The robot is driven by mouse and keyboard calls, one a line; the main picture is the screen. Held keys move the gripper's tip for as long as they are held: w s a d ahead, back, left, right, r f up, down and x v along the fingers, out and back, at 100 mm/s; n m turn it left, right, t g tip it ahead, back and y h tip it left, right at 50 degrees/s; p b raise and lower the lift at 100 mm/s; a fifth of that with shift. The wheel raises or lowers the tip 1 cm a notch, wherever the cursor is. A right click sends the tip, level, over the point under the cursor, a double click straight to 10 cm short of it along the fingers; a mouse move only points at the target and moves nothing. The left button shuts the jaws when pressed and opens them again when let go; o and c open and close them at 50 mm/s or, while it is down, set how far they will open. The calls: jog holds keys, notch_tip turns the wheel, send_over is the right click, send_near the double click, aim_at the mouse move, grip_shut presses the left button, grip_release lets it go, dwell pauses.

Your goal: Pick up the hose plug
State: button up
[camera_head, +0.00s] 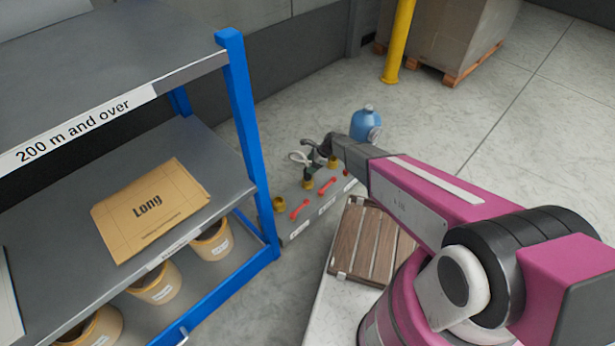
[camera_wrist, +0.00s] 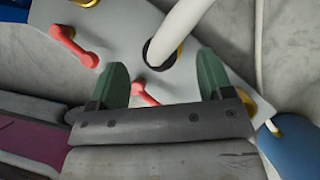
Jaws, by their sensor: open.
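The hose plug shows in the wrist view as a dark end (camera_wrist: 152,58) where a white hose (camera_wrist: 180,28) meets a brass ring on a grey panel. In the head view a dark plug (camera_head: 308,174) sits at the panel's middle brass socket, with the pale hose (camera_head: 299,157) curving above it. My gripper (camera_wrist: 162,62) has two green fingers, spread apart with nothing held between them. The plug lies beyond the fingertips, between them in the picture; the depth gap is unclear. My gripper (camera_head: 317,151) also shows in the head view, above the panel.
The grey panel (camera_head: 318,205) carries red levers (camera_head: 299,209) and brass sockets (camera_head: 279,204). A blue shelf post (camera_head: 245,130) stands left of it. A blue bottle-like container (camera_head: 366,122) is behind my gripper. A slatted wooden piece (camera_head: 365,245) lies in front.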

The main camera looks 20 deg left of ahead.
aim_at(308, 166)
jog(key=x, duration=0.5)
jog(key=shift+s+a, duration=0.1)
jog(key=shift+s, duration=0.05)
jog(key=shift+c, duration=0.4)
jog(key=c, duration=1.1)
jog(key=shift+o, duration=0.2)
jog(key=shift+r, duration=0.15)
